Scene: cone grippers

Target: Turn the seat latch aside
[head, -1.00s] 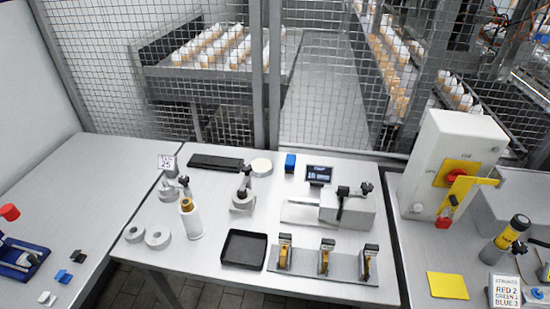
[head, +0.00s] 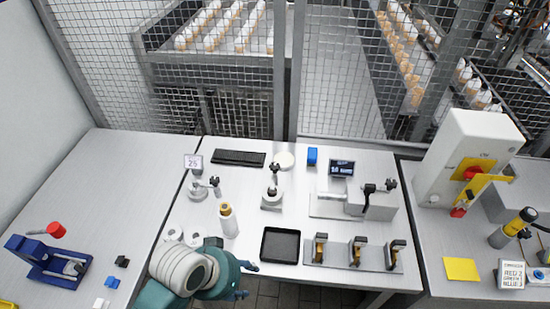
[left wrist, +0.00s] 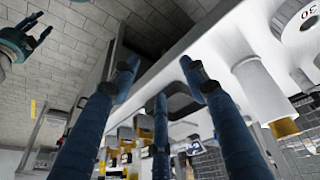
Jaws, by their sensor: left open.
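My left gripper (head: 247,281) is at the table's front edge in the head view, left of the black tray. In the left wrist view its blue fingers (left wrist: 160,80) are spread open with nothing between them. A small grey stand with a black-knobbed lever (head: 272,192) is at the table's middle. A grey fixture with a black handle (head: 369,200) is on the right. A smaller knobbed stand (head: 200,189) is on the left. I cannot tell which part is the seat latch. Another hand, apparently my right gripper (left wrist: 40,32), is cut off in the left wrist view.
A white bottle (head: 229,221) and grey rings (head: 175,235) stand close to my left arm. A black tray (head: 281,246) and a rack of orange-and-black pieces (head: 328,255) line the front. A wire fence closes the back. The left table has bare space.

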